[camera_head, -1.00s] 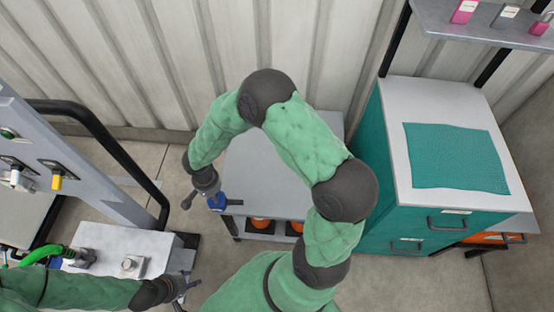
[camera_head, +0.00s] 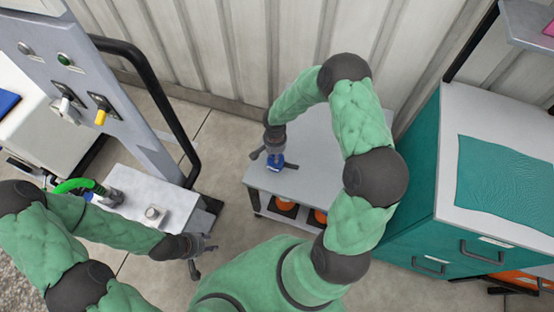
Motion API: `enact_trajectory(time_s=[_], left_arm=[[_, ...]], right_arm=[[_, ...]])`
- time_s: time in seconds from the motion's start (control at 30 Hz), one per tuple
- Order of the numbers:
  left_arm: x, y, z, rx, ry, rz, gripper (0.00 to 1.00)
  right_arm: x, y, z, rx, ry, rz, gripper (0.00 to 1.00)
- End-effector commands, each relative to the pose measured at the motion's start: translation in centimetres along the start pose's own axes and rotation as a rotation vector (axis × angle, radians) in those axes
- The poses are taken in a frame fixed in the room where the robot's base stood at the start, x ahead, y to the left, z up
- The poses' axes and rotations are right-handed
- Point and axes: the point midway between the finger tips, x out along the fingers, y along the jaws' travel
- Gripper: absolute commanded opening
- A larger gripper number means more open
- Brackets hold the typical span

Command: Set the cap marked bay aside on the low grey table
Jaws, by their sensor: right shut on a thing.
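My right gripper (camera_head: 268,156) points down at the left part of the low grey table (camera_head: 318,182). It is shut on a blue cap (camera_head: 276,163), which is over the tabletop near its left end. I cannot tell whether the cap touches the surface, and no marking on it is readable. My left gripper (camera_head: 203,262) is at the lower middle, beside the white block of the manifold. Its fingers are apart and I see nothing between them.
The white block (camera_head: 150,190) carries a green hose (camera_head: 80,185) and a round metal fitting (camera_head: 154,214). A grey panel (camera_head: 120,80) with knobs and a black rail stands behind it. A teal cabinet (camera_head: 425,215) is right of the table. Orange items (camera_head: 284,207) sit under the tabletop.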

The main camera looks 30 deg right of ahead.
Motion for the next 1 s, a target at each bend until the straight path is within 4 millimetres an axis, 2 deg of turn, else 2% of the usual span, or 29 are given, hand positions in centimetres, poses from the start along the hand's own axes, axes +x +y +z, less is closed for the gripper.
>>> enact_trajectory(time_s=[0.17, 0.4, 0.83, 0.87, 0.9, 0.93, 1.0], left_arm=[[0.3, -0.1, 0.0, 0.000, 0.000, 0.000, 0.40], [1.8, -0.6, -0.1, 0.000, 0.000, 0.000, 0.40], [2.1, -0.8, -0.1, 0.000, 0.000, 0.000, 0.40], [2.0, -0.7, -0.1, 0.000, 0.000, 0.000, 0.40], [2.0, -0.7, -0.1, 0.000, 0.000, 0.000, 0.40], [1.9, -0.7, -0.1, 0.000, 0.000, 0.000, 0.40], [1.9, -0.7, -0.1, 0.000, 0.000, 0.000, 0.40]], right_arm=[[1.0, 0.4, -0.7, 0.002, 0.000, 0.000, 0.00], [4.2, 0.4, -0.8, 0.000, -0.001, 0.000, 0.00], [4.5, 0.4, -0.8, 0.000, 0.001, -0.001, 0.00], [4.4, 0.4, -0.8, 0.000, 0.000, -0.001, 0.34], [4.3, 0.4, -0.8, 0.000, 0.000, -0.001, 0.45], [4.3, 0.4, -0.8, 0.000, 0.000, -0.001, 0.49], [4.3, 0.4, -0.8, 0.000, 0.000, -0.001, 0.49]])
